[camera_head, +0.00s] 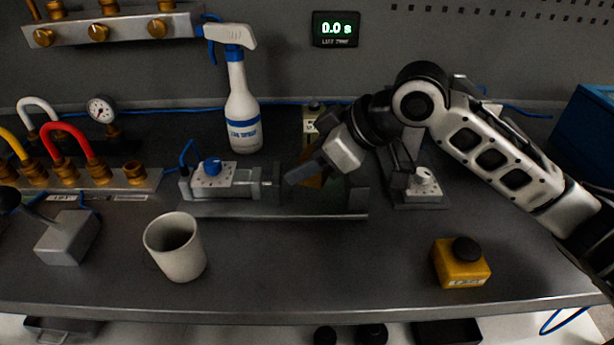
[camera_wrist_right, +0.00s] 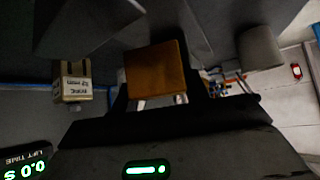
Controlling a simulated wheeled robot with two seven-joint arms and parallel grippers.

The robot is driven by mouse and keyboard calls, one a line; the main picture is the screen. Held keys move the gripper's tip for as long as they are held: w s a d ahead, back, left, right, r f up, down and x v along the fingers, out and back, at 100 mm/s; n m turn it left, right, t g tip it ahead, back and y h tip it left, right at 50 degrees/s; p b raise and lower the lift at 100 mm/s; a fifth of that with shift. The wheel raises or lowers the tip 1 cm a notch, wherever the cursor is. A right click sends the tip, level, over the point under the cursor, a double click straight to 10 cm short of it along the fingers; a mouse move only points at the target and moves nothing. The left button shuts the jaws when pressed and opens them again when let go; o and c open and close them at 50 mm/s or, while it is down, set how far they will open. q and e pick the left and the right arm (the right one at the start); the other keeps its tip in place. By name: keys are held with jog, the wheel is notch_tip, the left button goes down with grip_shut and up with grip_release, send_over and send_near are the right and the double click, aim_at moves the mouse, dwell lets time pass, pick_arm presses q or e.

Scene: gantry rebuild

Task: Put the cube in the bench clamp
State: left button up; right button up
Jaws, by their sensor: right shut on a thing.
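The bench clamp (camera_head: 225,209) lies along the middle of the bench, with a cylinder body and blue knob at its left and an upright jaw at its right end. My right gripper (camera_head: 305,172) is over the clamp's gap, shut on the orange-brown cube (camera_head: 313,182). The fingers hide much of the cube in the head view. In the right wrist view the cube (camera_wrist_right: 157,68) shows between the fingertips. The cube is in or just above the gap; I cannot tell whether it touches the clamp floor. My left gripper is not in view.
A grey mug (camera_head: 176,247) stands in front of the clamp, and a spray bottle (camera_head: 241,105) behind it. A small labelled box (camera_wrist_right: 73,82) is behind the clamp. A yellow block with a black button (camera_head: 461,263) sits front right. A timer (camera_head: 336,29) reads 0.0 s.

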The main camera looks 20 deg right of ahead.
aim_at(307, 192)
jog(key=shift+w+f, duration=0.4)
jog(key=shift+f, duration=0.1)
jog(key=shift+w+f, duration=0.1)
jog(key=shift+f, duration=1.45)
jog(key=shift+f, duration=0.15)
jog(key=o, duration=0.8)
